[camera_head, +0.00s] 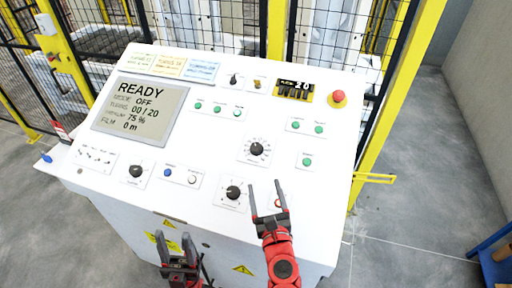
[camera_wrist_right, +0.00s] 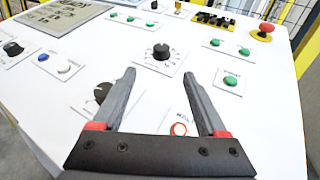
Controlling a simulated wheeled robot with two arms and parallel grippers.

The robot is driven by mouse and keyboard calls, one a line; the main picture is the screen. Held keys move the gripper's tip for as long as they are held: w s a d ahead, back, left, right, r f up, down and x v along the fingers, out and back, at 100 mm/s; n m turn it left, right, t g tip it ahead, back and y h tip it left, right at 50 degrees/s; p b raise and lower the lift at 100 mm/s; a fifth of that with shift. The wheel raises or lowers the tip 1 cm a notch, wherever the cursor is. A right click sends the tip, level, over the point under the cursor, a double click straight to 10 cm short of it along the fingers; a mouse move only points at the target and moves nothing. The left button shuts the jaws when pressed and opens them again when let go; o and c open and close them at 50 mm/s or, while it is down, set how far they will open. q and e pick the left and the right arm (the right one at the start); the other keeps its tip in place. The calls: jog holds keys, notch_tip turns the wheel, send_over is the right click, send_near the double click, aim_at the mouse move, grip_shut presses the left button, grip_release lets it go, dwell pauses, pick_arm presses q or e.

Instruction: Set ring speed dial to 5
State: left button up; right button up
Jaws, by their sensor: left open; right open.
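The control panel (camera_head: 215,130) carries several black dials. A large dial with a scale around it (camera_head: 257,149) is right of centre; it also shows in the right wrist view (camera_wrist_right: 161,52). Another black dial (camera_head: 233,192) sits lower; in the right wrist view it (camera_wrist_right: 103,93) is partly behind a finger. A third dial (camera_head: 136,171) is at the lower left. Their labels are too small to read, so I cannot tell which is ring speed. My right gripper (camera_head: 265,184) is open and empty over the lower right panel. My left gripper (camera_head: 174,238) is open below the panel's front edge.
The display (camera_head: 140,108) reads READY. A red emergency button (camera_head: 338,97) and green buttons (camera_head: 307,161) are at the right. A white-centred, red-rimmed button (camera_wrist_right: 179,129) lies between my right fingers in the wrist view. A fence with yellow posts (camera_head: 277,30) stands behind.

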aim_at(257, 150)
jog(key=w+p, duration=0.1)
jog(key=w, duration=0.3)
jog(key=w+a+p, duration=0.1)
jog(key=w, duration=0.4)
jog(key=w+p, duration=0.2)
jog(key=w, duration=0.2)
jog(key=shift+w+a+r, duration=0.15)
jog(key=shift+w+a, duration=0.15)
jog(key=shift+a, duration=0.1)
jog(key=shift+w+p, duration=0.3)
jog(key=shift+w, duration=0.5)
jog(key=shift+f, duration=0.2)
grip_shut()
